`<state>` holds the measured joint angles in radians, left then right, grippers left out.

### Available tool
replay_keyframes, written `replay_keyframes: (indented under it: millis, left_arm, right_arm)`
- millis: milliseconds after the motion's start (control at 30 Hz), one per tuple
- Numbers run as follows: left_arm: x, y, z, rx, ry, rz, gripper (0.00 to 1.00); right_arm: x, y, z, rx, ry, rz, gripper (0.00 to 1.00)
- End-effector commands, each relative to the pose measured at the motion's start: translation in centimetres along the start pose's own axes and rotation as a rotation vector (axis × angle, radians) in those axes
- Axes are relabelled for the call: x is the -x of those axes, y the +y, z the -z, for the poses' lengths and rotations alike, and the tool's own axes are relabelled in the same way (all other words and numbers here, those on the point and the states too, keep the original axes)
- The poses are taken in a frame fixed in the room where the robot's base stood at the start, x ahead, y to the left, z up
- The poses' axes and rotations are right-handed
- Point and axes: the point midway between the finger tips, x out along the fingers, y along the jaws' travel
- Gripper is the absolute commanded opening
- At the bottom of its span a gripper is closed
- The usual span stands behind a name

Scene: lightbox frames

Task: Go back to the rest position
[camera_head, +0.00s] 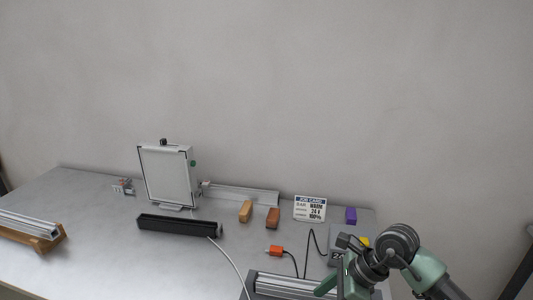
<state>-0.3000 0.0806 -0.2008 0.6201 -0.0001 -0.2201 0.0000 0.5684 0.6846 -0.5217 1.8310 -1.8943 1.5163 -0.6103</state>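My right arm comes in from the lower right. Its gripper (338,280) points down over a grey slotted metal fixture (285,284) near the front of the bench. The wrist and the frame edge hide much of the fingers, so I cannot tell whether they are open or shut. No held thing can be made out. My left gripper is not in view. A white lightbox panel in a dark-edged frame (168,178) stands upright at the back of the bench.
A black bar (177,225) lies before the panel, with a white cable trailing forward. An orange connector (275,251), tan block (246,211), brown block (272,218), purple block (351,215) and job card (310,208) are on the grey bench (100,235). Metal profiles (28,226) rest on wood at left.

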Motion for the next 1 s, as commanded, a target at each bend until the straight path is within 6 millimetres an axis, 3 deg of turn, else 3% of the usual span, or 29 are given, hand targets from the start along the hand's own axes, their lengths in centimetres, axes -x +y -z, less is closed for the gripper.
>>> replay_keyframes:
  millis: [100, 167, 200, 300, 400, 467, 567, 600, 700, 800, 833, 900, 1000]
  left_arm:
    - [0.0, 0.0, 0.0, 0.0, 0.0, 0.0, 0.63]
    - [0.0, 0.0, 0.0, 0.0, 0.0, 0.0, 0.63]
    - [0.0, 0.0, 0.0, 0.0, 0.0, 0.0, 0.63]
    - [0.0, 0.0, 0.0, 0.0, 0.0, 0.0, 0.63]
    - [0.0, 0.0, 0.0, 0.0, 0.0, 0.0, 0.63]
    - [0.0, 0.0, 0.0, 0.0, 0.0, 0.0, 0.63]
    - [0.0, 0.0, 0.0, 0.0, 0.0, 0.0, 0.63]
    - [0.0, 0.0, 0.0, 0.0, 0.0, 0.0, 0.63]
    - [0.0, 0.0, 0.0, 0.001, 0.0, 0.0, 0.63]
    - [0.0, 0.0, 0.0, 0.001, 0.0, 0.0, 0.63]
    - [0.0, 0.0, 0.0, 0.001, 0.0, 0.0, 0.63]
    - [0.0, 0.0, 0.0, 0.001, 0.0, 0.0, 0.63]
    - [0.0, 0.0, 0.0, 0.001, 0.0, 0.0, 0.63]
  right_arm:
    - [-1.3, 3.3, -6.7, -0.07, -0.31, -0.06, 0.6]
    - [-0.6, 5.0, -10.9, -0.152, -0.521, -0.101, 0.6]
    - [0.4, 5.8, -13.5, -0.227, -0.668, -0.132, 0.6]
    - [4.6, 6.3, -18.2, -0.457, -1.015, -0.206, 0.6]
    - [9.3, 4.8, -19.5, -0.751, -1.326, -0.274, 0.6]
    - [11.7, 3.1, -18.7, -0.954, -1.491, -0.309, 0.6]
    - [14.0, -0.1, -14.8, -1.338, -1.725, -0.349, 0.6]
    - [14.2, -1.2, -12.5, -1.504, -1.802, -0.357, 0.6]
    - [12.7, -2.9, -5.6, -1.952, -1.938, -0.348, 0.6]
    - [9.2, -2.0, 1.2, -2.4, -1.982, -0.295, 0.6]
    - [8.0, -1.4, 3.0, 2.404, 1.88, 0.255, 0.6]
    - [5.1, 0.9, 6.8, 2.354, 1.621, 0.163, 0.6]
    - [1.8, 4.7, 10.4, 2.285, 1.334, 0.057, 0.6]
